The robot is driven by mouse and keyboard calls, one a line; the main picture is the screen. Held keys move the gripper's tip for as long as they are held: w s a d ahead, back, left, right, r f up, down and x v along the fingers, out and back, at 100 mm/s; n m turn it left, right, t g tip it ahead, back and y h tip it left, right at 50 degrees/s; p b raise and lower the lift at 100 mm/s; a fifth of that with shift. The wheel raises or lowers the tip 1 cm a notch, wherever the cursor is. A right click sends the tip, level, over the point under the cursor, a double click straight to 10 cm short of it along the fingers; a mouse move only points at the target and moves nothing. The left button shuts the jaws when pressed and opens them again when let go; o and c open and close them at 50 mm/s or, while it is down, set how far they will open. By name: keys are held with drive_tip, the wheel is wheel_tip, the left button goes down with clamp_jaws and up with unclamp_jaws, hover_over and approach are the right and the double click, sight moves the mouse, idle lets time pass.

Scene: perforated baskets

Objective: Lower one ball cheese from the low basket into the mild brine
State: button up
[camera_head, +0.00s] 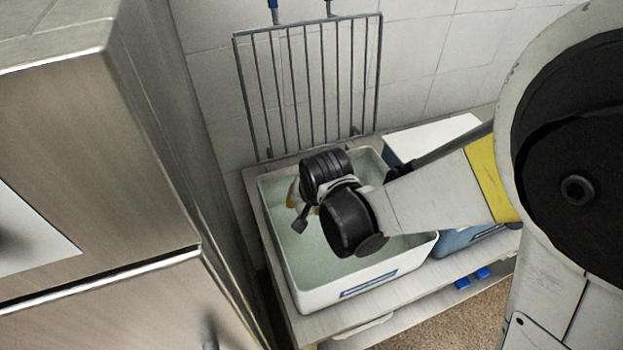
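A white tub (305,295) of pale green liquid (318,262) stands on a light shelf unit, with a blue-edged label on its front wall. It may be the mild brine; the label is too small to read. My gripper (296,208) is over the left part of this tub, mostly hidden behind my dark wrist. One dark finger part shows, pointing down. A small yellowish patch (292,193) shows beside it; I cannot tell whether it is a ball cheese or part of my gripper. I cannot make out the low basket or any other ball cheese.
A second container (455,240) with blue sides stands right of the tub, partly behind my arm. A wire rack (310,85) stands against the tiled wall. Blue objects (472,278) sit on the lower shelf.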

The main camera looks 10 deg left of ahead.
drive_tip(key=shift+f, duration=0.35)
drive_tip(key=o, duration=1.7)
drive_tip(key=shift+r+p, duration=3.55)
drive_tip(key=shift+r, duration=1.55)
